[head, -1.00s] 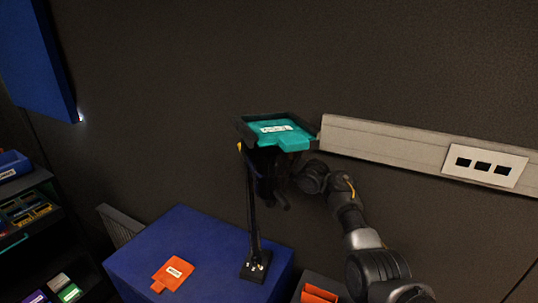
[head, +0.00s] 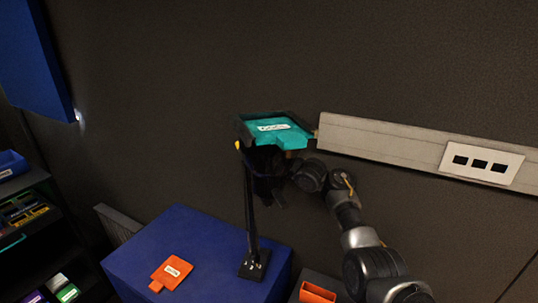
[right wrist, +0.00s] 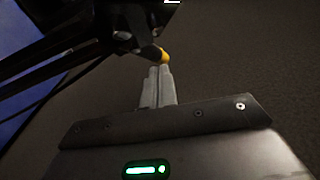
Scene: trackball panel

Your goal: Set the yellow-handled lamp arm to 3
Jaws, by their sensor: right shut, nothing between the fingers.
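The black lamp arm (head: 250,205) rises from a small base on a blue cabinet. Its yellow handle tip (head: 237,145) shows at the left, just under the lamp's dark head, which holds a teal plate (head: 271,131). My right gripper (head: 266,190) is beneath the head, beside the lamp arm, dark and hard to make out. In the right wrist view its grey fingers (right wrist: 157,72) are shut and empty. The yellow tip (right wrist: 164,55) is just beyond the fingertips there; I cannot tell whether they touch. No scale numbers are readable. My left gripper is not in view.
The blue cabinet (head: 200,235) carries an orange labelled card (head: 172,272). A grey rail (head: 385,140) with a white three-slot plate (head: 482,161) runs along the wall at right. An orange bin (head: 317,293) is at the bottom, and a dark shelf (head: 30,215) stands at left.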

